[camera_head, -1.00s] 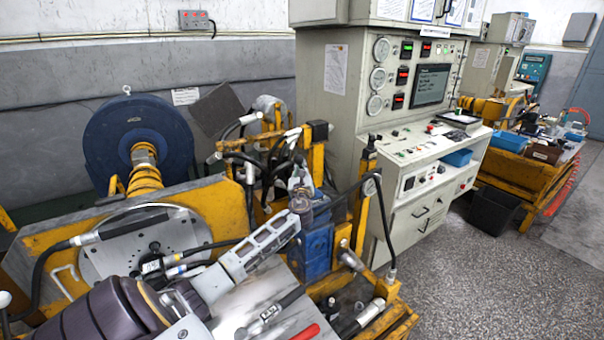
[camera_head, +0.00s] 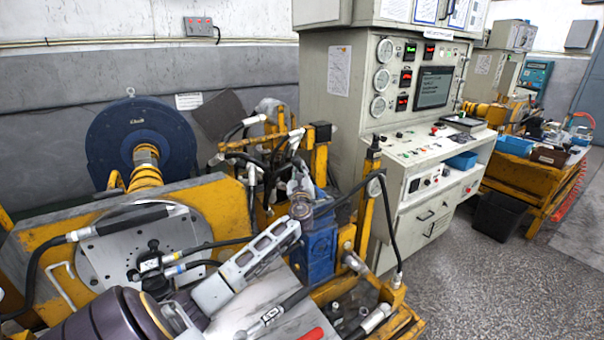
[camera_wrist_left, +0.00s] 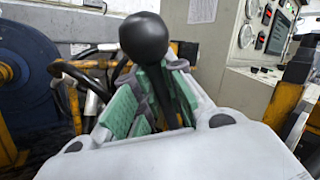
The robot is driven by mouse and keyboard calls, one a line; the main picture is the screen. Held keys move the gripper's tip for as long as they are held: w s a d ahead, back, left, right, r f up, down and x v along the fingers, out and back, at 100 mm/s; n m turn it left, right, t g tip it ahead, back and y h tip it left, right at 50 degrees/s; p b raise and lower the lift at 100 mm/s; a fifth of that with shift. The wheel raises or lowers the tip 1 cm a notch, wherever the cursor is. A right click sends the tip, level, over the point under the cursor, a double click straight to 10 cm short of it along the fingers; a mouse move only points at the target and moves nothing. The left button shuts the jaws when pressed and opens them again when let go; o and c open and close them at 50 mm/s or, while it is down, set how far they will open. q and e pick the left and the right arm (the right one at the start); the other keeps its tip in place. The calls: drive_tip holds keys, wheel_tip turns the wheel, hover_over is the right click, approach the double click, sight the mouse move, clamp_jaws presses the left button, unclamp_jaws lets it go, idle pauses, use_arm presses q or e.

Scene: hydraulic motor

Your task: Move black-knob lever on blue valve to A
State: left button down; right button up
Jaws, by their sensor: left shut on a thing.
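The blue valve (camera_head: 319,246) stands right of centre in the head view, just beyond the fingertips of my left gripper (camera_head: 290,226). In the left wrist view, the lever's round black knob (camera_wrist_left: 143,38) stands above the gripper, and its dark stem (camera_wrist_left: 163,92) runs down between the green finger pads. My left gripper is shut on the lever, below the knob. The base of the lever is hidden behind the fingers. I cannot read an A mark on the valve. My right gripper is not in view.
Black hoses and yellow posts (camera_head: 364,215) crowd around the valve. A round metal plate (camera_head: 105,262) and a blue motor housing (camera_head: 130,130) are at the left. A grey control cabinet (camera_head: 345,130) stands behind. Open floor (camera_head: 470,285) lies to the right.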

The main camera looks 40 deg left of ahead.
use_arm(q)
drive_tip(key=c, duration=1.5)
unclamp_jaws()
drive_tip(key=shift+s+a+r, duration=0.15)
drive_tip(key=shift+a+r, duration=0.1)
drive_tip(key=shift+r, duration=0.2)
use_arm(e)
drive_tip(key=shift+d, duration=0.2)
use_arm(q)
drive_tip(key=shift+s+d, duration=0.1)
drive_tip(key=shift+f, duration=0.15)
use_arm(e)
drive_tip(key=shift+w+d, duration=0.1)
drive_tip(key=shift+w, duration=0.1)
use_arm(q)
drive_tip(key=shift+d+f, duration=0.1)
drive_tip(key=shift+s+d, duration=0.1)
drive_tip(key=shift+s+d+f, duration=0.2)
drive_tip(key=shift+s+d, duration=0.15)
drive_tip(key=shift+v, duration=5.25)
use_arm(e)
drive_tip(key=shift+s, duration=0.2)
use_arm(q)
drive_tip(key=shift+s+r, duration=0.1)
drive_tip(key=shift+r, duration=0.05)
